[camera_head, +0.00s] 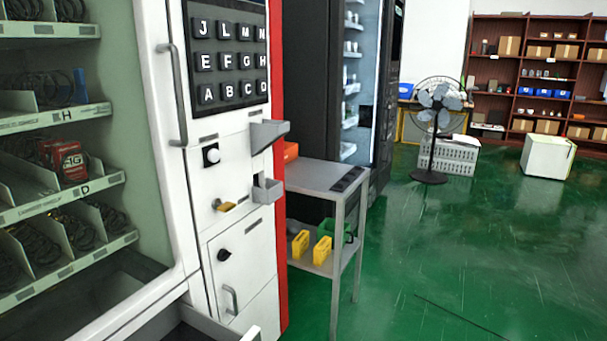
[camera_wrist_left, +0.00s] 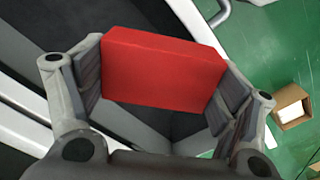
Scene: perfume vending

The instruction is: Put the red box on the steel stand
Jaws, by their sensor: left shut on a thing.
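The red box (camera_wrist_left: 160,70) is between the fingers of my left gripper (camera_wrist_left: 160,85) in the left wrist view. The fingers press on its two ends, and it is clear of the gripper's palm. Neither my left gripper nor the held box shows in the head view. The steel stand (camera_head: 312,174) is in the middle of the head view, right of the vending machine (camera_head: 235,165). Its top has a dark strip at the right edge and an orange item (camera_head: 291,151) at the back left. My right gripper is not in view.
Another red box (camera_head: 70,162) stands on the vending machine's shelf D. A grey holder (camera_head: 268,135) juts from the machine near the stand. A fan (camera_head: 438,105) stands farther back. The green floor at right is open.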

